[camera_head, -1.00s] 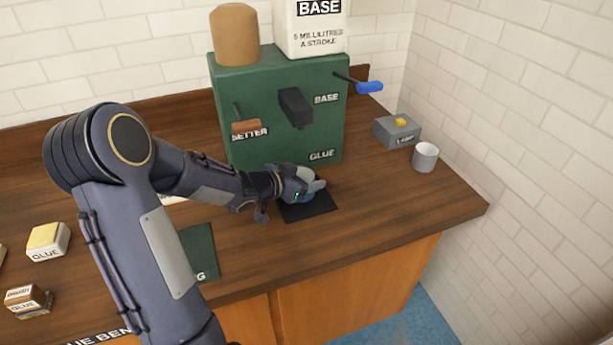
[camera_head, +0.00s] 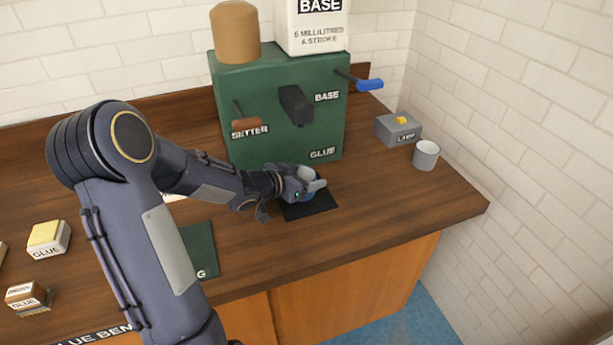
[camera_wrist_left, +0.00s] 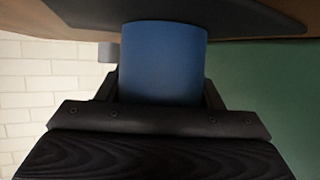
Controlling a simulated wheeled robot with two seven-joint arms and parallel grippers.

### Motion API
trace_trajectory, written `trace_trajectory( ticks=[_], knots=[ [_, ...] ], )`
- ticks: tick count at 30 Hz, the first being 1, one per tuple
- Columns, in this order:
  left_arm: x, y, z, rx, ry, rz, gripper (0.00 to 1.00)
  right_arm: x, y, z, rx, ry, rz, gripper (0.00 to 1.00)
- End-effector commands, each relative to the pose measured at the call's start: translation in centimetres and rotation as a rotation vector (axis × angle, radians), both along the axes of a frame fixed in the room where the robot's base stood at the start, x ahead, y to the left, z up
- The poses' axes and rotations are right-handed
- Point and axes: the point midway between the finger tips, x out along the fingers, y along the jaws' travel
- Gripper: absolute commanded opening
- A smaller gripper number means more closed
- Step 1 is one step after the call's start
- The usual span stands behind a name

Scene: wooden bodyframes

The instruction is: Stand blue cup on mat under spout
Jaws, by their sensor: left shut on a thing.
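The blue cup (camera_wrist_left: 163,62) is between the fingers of my left gripper (camera_head: 314,186), which is shut on it. In the head view only a small part of the cup (camera_head: 308,197) shows, mostly hidden by the gripper. The cup is over the black mat (camera_head: 318,206), in front of the green machine (camera_head: 240,95). In the wrist view the cup's end meets or nearly meets the dark mat (camera_wrist_left: 190,14); I cannot tell if it bears on it. The black spout (camera_head: 295,106) juts from the machine's front above the mat. My right gripper is not in view.
A blue-handled lever (camera_head: 369,85) sticks out from the machine's right side. A green mat (camera_head: 200,252) and glue blocks (camera_head: 48,240) lie to the left. The front right counter is clear.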

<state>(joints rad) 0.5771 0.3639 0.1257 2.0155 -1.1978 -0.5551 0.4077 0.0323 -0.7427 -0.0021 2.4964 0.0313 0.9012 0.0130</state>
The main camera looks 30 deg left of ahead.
Motion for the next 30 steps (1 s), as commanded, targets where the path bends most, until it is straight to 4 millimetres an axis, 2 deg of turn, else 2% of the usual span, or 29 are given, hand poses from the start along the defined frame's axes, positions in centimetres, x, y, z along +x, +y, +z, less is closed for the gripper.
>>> trace_trajectory(
  ticks=[1, 2, 7, 17, 30],
  knots=[
    [0.0, 0.0, 0.0, 0.000, -0.001, 0.000, 0.34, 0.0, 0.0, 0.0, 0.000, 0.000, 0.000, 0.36],
    [0.0, 0.0, 0.0, 0.000, -0.001, 0.000, 0.64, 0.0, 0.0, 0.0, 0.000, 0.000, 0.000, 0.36],
    [0.0, 0.0, 0.0, 0.000, -0.001, 0.000, 0.85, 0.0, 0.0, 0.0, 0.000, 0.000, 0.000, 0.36],
    [-0.4, 0.2, 0.2, 0.000, 0.000, 0.002, 0.85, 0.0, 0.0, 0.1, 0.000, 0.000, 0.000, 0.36],
    [-6.1, 2.1, 2.8, 0.002, -0.002, 0.002, 0.85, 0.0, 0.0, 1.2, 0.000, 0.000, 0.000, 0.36]
  ],
)
